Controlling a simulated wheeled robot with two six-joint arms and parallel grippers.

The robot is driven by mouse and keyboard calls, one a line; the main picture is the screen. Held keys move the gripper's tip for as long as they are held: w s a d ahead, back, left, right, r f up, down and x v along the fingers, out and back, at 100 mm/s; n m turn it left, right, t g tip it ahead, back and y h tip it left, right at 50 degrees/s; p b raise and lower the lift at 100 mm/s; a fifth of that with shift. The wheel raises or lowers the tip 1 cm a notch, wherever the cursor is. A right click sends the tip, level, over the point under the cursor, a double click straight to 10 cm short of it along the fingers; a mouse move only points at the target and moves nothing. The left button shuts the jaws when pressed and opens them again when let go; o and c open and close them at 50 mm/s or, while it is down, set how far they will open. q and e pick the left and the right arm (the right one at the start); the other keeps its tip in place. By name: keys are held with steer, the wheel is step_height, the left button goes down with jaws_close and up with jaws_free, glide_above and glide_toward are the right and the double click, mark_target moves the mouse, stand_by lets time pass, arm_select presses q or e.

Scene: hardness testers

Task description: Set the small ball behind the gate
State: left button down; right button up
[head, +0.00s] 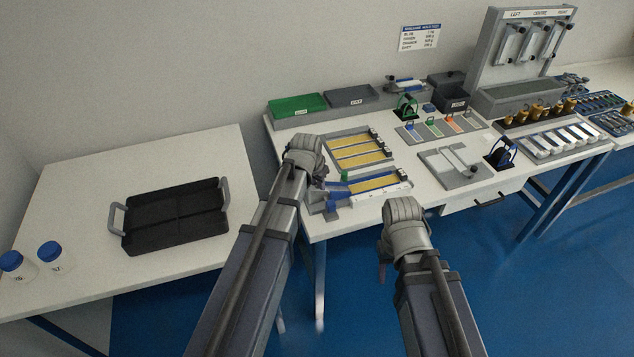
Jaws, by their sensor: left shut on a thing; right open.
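My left gripper (322,192) is at the left end of a blue-edged lane (378,184) with a yellow strip, on the middle table. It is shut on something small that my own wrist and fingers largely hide. I cannot make out the small ball. A small green piece (345,175) stands at the left end of the lane, just right of the gripper; I cannot tell whether it is part of the gate. My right gripper (383,262) is open, below the table's front edge, and partly hidden by its wrist.
A rack with yellow strips (358,149) lies behind the lane. A grey plate (455,167) and a dark blue stand (502,153) are to the right. Green (297,106) and grey (350,95) trays stand at the back. A black tray (177,216) is on the left table.

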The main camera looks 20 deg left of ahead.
arm_select(q)
steer(key=c, duration=0.6)
jaws_free()
steer(key=shift+c, duration=0.2)
steer(key=shift+r, duration=0.1)
steer(key=p+v, duration=0.7)
steer(key=shift+s+r, duration=0.2)
steer(key=shift+r, duration=0.1)
